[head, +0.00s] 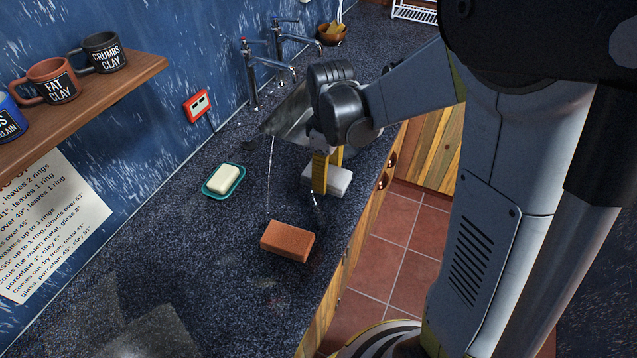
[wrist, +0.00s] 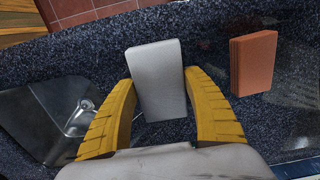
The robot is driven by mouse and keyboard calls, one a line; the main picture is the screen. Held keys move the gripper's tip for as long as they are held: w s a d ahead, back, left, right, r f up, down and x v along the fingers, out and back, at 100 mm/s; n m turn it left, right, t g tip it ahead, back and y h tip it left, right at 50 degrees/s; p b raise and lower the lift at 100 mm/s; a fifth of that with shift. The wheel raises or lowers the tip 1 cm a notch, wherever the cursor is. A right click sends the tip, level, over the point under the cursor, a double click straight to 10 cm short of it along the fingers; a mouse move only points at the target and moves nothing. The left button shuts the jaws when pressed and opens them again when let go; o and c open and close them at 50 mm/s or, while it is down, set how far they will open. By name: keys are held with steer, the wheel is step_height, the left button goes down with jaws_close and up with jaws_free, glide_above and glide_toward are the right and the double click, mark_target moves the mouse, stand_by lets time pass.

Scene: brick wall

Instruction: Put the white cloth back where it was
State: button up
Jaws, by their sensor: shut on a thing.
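The white cloth (head: 342,181) is a folded, pale block near the counter's front edge, just in front of the sink. In the wrist view the cloth (wrist: 158,75) lies between two yellow fingers, touching them along its long sides. My gripper (head: 327,180) points down and is shut on the cloth; it also shows in the wrist view (wrist: 159,78). The fingers hide part of the cloth in the head view. I cannot tell whether the cloth rests on the counter or is slightly raised.
An orange-brown sponge-like block (head: 287,241) lies on the dark counter (head: 225,265), nearer than the cloth. White soap sits in a teal dish (head: 210,192) towards the wall. The metal sink (head: 282,121) and taps (head: 252,80) stand behind. A shelf (head: 95,100) holds mugs.

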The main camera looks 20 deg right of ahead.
steer(key=shift+w+a+f, duration=0.55)
steer(key=shift+w+f, duration=0.05)
steer(key=shift+w, duration=0.2)
steer(key=shift+w+f+b, duration=0.1)
steer(key=shift+f+b, duration=0.1)
steer(key=shift+b, duration=0.1)
step_height(320, 180, down, 4)
steer(key=shift+r+b, duration=0.1)
steer(key=shift+b, duration=0.85)
steer(key=shift+r, duration=0.1)
steer(key=o, duration=1.3)
steer(key=shift+o, duration=0.2)
